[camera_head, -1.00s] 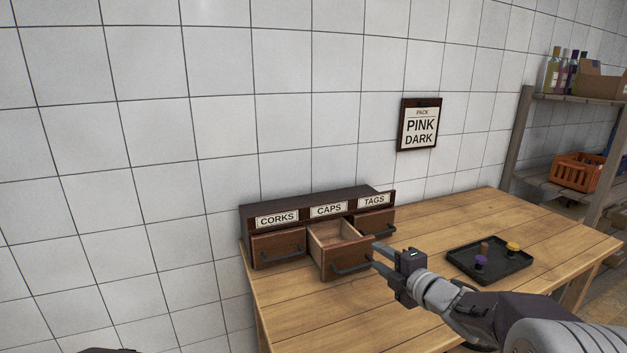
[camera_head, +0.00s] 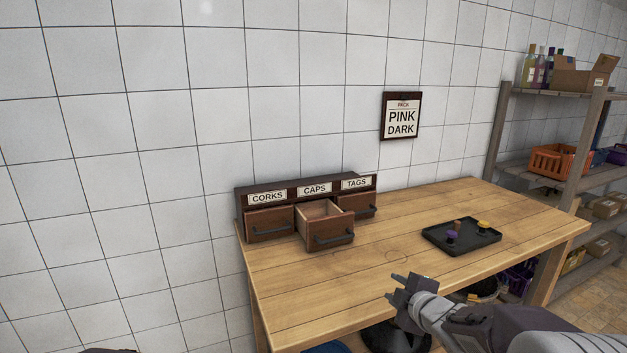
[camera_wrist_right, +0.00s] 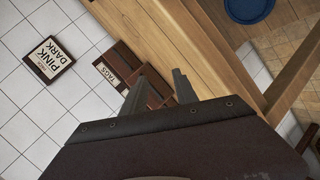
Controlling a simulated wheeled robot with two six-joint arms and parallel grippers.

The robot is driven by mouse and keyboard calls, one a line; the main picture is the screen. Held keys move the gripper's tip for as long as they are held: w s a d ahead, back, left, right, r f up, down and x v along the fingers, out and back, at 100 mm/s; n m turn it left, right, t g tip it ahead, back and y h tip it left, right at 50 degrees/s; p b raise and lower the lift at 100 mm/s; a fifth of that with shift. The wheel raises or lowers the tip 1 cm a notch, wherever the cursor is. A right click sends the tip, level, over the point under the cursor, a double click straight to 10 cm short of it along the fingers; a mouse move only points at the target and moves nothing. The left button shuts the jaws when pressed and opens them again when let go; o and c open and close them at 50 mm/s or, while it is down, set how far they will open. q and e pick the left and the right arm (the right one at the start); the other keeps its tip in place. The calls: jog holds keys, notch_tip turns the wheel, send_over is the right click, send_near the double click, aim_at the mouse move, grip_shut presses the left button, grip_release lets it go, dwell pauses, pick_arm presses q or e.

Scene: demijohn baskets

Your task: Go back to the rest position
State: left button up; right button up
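My right gripper (camera_head: 395,287) is near the front edge of the wooden table (camera_head: 330,295). Its two fingers are apart with nothing between them; the right wrist view also shows the fingers (camera_wrist_right: 160,92) spread and empty. The small drawer cabinet (camera_head: 305,188) stands at the table's back left, labelled CORKS, CAPS and TAGS. Its CAPS drawer (camera_head: 330,238) is pulled out, and my gripper is apart from its handle. The CORKS drawer (camera_head: 268,222) and TAGS drawer (camera_head: 358,203) look shut. My left gripper does not show.
A black tray (camera_head: 433,239) with a brown, a purple and a yellow piece lies on the right of the table. A sign (camera_head: 401,116) reading PINK DARK hangs on the tiled wall. A shelf (camera_head: 540,172) with bottles, boxes and crates stands at the right. The table's middle is clear.

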jog(key=s+d+f+m+g+h+b, duration=0.15)
jog(key=s+f+m+g+b, duration=0.35)
jog(key=s+f+m, duration=0.7)
jog(key=s+a+f+m+g+b, duration=0.3)
jog(key=s+f+g, duration=0.4)
jog(key=s+f, duration=0.65)
notch_tip(320, 180, up, 22)
jog(key=s+p, duration=0.1)
jog(key=p, duration=2)
jog(key=shift+s+a+t, duration=0.15)
jog(key=shift+t, duration=0.15)
